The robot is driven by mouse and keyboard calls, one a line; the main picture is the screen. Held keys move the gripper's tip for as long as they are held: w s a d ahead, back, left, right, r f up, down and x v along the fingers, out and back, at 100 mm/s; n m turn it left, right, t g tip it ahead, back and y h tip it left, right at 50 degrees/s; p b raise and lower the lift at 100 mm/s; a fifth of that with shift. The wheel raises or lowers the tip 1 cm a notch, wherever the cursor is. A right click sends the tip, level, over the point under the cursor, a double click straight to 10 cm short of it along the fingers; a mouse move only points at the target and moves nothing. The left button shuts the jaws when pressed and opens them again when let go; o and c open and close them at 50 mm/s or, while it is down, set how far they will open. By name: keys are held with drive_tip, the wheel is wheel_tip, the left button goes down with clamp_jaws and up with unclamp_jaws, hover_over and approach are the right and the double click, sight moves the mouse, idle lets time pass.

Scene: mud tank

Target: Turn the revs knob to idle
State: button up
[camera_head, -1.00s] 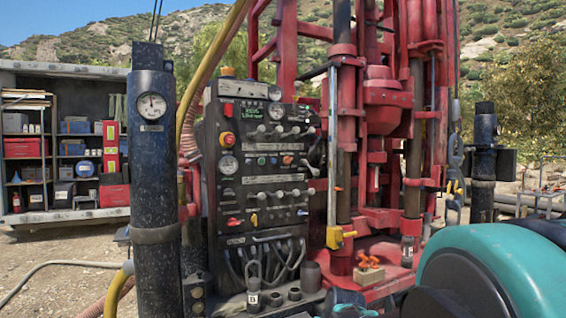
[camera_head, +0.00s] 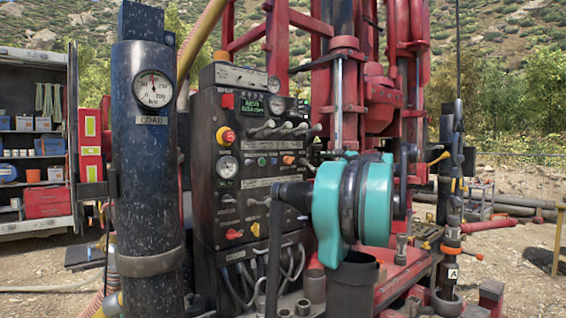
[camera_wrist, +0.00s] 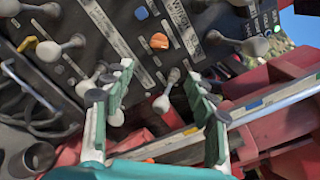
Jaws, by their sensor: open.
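The black control panel (camera_head: 232,185) stands left of centre in the head view, with levers, gauges and coloured knobs. It looks tilted in the wrist view. An orange knob (camera_head: 288,160) sits at its right side, and it also shows at the upper middle of the wrist view (camera_wrist: 159,41). Labels are too small to read, so I cannot tell which knob is the revs knob. My gripper (camera_wrist: 152,88) is open in front of the panel. A lever with a pale round end (camera_wrist: 161,103) shows between its fingers. In the head view my teal arm hides the gripper.
Several pale-ended levers (camera_wrist: 74,41) stick out close to the gripper. A red emergency button (camera_head: 226,136) is on the panel's left. A dark post with a load gauge (camera_head: 152,88) stands left of the panel. Red rig columns (camera_head: 345,95) rise to the right.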

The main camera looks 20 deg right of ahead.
sight(292, 161)
drive_tip(key=x, duration=1.7)
drive_tip(key=shift+f, duration=0.1)
drive_tip(key=c, duration=1.2)
drive_tip(key=shift+o, duration=0.2)
drive_tip(key=shift+n, duration=0.4)
drive_tip(key=n, duration=0.3)
drive_tip(key=shift+a+n, duration=0.1)
drive_tip(key=shift+n, duration=0.2)
drive_tip(key=n, duration=0.4)
drive_tip(key=shift+f, duration=0.15)
drive_tip(key=shift+n, duration=0.3)
